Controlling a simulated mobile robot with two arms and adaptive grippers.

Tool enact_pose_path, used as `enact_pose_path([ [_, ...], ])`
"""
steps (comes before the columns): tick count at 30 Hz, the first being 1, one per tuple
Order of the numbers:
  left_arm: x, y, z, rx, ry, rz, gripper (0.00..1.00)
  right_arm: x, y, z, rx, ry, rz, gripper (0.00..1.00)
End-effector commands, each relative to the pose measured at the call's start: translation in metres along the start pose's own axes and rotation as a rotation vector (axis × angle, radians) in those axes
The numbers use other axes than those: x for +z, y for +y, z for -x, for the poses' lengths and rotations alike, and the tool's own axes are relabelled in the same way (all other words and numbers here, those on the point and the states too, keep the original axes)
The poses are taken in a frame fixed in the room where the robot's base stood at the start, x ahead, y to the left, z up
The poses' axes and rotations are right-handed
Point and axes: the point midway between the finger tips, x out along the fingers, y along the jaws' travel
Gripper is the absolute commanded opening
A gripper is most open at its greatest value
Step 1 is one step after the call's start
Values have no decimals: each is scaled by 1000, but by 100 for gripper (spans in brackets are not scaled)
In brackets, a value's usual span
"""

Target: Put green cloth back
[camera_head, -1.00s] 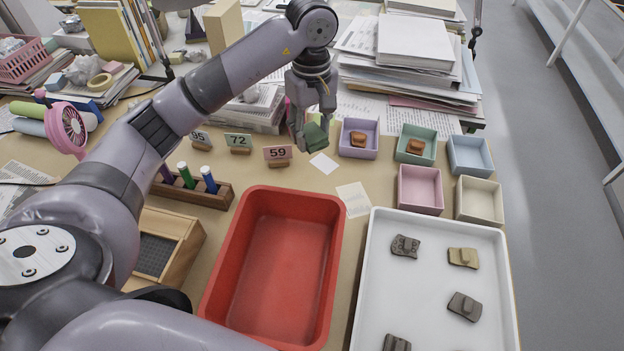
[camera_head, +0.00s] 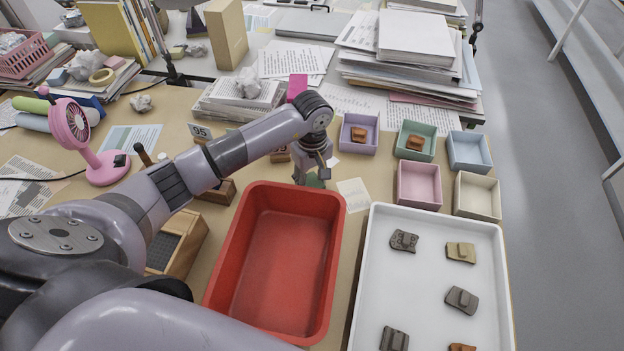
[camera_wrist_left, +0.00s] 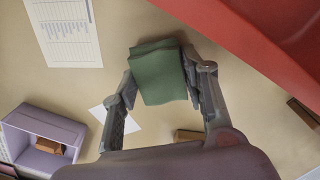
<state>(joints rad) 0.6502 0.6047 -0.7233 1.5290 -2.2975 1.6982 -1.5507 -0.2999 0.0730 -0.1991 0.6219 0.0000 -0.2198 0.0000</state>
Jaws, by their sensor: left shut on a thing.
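The folded green cloth (camera_head: 315,182) is just behind the far edge of the red tub (camera_head: 338,240), partly hidden by my gripper in the head view. In the left wrist view the green cloth (camera_wrist_left: 160,72) sits between the two fingers of my left gripper (camera_wrist_left: 167,74), which is shut on it. In the head view my left gripper (camera_head: 309,178) points down beside the tub's far rim. Whether the cloth touches the table I cannot tell. My right gripper is not in view.
The red tub is empty. A white tray (camera_head: 420,285) with several sherds is right of it. Small boxes stand behind the tray, the lilac one (camera_head: 350,142) and green one (camera_head: 407,152) holding sherds. A white card (camera_head: 354,195) lies near the cloth. A pink fan (camera_head: 72,125) stands at left.

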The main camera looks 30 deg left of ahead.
Motion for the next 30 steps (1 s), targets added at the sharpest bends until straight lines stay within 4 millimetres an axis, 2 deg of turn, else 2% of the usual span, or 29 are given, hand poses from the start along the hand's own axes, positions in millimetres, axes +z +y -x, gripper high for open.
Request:
enact_pose_path([
  [11,-1,0,-7,1,1,0,15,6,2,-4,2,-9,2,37],
  [12,0,0,-6,1,1,0,42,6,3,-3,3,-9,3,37],
  [21,0,0,-6,1,1,0,61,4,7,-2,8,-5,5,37],
  [30,0,0,-4,1,0,0,61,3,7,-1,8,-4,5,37],
])
